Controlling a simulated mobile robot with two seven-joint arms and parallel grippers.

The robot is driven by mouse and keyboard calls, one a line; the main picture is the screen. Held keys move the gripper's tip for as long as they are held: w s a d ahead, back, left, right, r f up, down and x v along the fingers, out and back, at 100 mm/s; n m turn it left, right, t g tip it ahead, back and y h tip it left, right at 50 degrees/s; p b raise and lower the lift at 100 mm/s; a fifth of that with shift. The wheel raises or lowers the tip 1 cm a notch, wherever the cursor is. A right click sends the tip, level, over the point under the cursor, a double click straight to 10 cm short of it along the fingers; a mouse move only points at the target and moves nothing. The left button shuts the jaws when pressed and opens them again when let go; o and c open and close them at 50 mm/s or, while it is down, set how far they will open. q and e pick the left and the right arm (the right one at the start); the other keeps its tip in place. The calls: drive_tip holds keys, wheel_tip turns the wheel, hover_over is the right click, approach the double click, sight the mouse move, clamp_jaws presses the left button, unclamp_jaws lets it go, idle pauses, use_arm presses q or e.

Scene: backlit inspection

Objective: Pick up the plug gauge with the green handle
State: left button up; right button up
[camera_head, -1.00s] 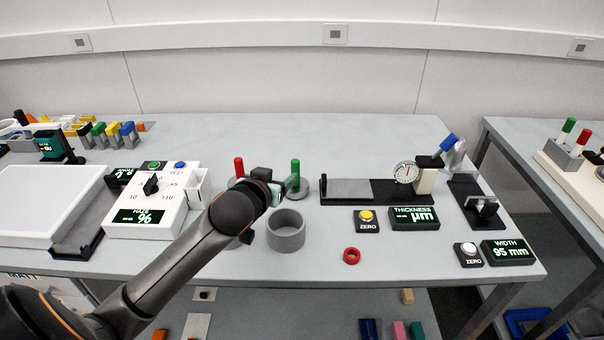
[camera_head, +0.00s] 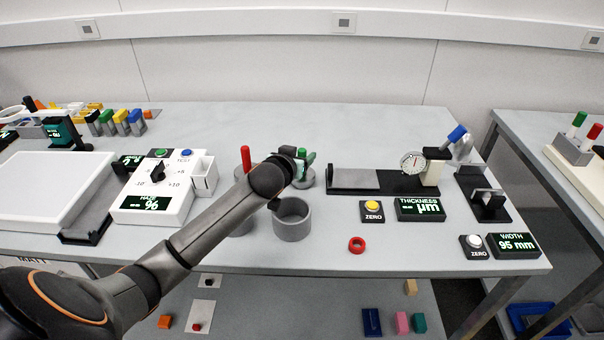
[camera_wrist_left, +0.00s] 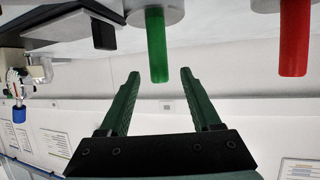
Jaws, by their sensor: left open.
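The plug gauge with the green handle (camera_wrist_left: 157,50) shows in the left wrist view, where the picture is upside down. Its green handle hangs between the two fingers of my left gripper (camera_wrist_left: 160,75), with a gap on each side. The gripper is open. In the head view the green handle's top (camera_head: 302,152) shows just behind my left gripper (camera_head: 303,165), which hides much of the gauge. A gauge with a red handle (camera_head: 245,157) stands to the left, and its handle (camera_wrist_left: 294,40) also shows in the left wrist view. My right gripper is not in view.
A grey ring cup (camera_head: 292,222) stands just in front of the gripper. A dial gauge stand (camera_head: 350,181) lies to the right. A red ring (camera_head: 357,244) lies near the front edge. A white haze meter (camera_head: 150,195) stands left. The table behind the gauges is clear.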

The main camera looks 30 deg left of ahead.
use_arm(q)
drive_tip(key=shift+x, duration=1.35)
clamp_jaws()
